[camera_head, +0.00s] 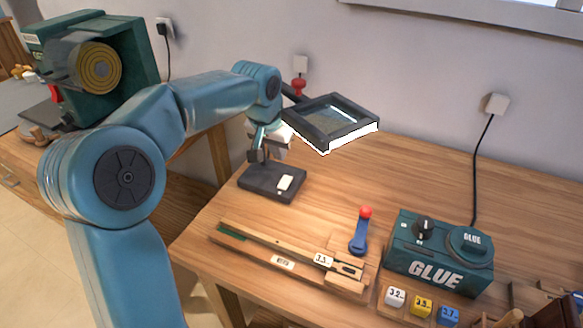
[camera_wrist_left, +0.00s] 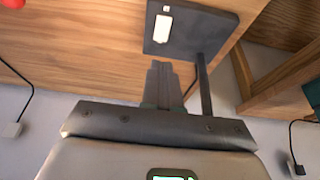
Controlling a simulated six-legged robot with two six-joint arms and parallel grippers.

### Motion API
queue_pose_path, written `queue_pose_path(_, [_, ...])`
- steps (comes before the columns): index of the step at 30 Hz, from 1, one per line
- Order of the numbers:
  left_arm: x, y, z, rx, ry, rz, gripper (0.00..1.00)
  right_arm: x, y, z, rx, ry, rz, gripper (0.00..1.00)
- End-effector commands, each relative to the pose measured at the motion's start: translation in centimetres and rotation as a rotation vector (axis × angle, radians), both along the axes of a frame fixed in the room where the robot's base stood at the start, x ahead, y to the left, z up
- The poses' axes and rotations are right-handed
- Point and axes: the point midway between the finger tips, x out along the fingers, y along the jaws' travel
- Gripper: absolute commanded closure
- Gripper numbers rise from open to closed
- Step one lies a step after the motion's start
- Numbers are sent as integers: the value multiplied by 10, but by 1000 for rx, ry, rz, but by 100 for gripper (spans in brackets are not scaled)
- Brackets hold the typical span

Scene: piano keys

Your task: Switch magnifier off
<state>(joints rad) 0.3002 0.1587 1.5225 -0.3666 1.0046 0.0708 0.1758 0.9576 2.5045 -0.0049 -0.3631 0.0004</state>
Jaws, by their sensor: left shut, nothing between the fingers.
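The magnifier (camera_head: 330,121) has a square dark frame with bright white lower edges, which look lit. Its dark base (camera_head: 262,183) rests on the wooden table and bears a white switch (camera_head: 285,183). In the left wrist view, the base (camera_wrist_left: 212,32) is at the top, with the white switch (camera_wrist_left: 162,28) on it and the post (camera_wrist_left: 205,85) to the right of my fingers. My left gripper (camera_head: 257,157) is shut and empty, above the back left part of the base, apart from the switch. Its closed fingers (camera_wrist_left: 160,66) point toward the base. My right gripper is not in view.
A green glue machine (camera_head: 440,255) stands at the right, with small numbered blocks (camera_head: 421,304) before it. A wooden jig (camera_head: 285,258) and a blue lever with a red knob (camera_head: 360,232) are in front. A green machine (camera_head: 100,65) stands at the left.

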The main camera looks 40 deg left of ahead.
Motion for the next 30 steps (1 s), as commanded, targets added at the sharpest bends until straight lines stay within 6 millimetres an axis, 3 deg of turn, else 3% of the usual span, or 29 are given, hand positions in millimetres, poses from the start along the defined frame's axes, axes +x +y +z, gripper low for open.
queue_pose_path(14, [-4,-1,-6,0,2,0,100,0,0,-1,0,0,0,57])
queue_pose_path(24, [18,4,-63,-1,4,0,100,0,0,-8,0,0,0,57])
queue_pose_path(30, [29,8,-87,-1,2,1,100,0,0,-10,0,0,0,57])
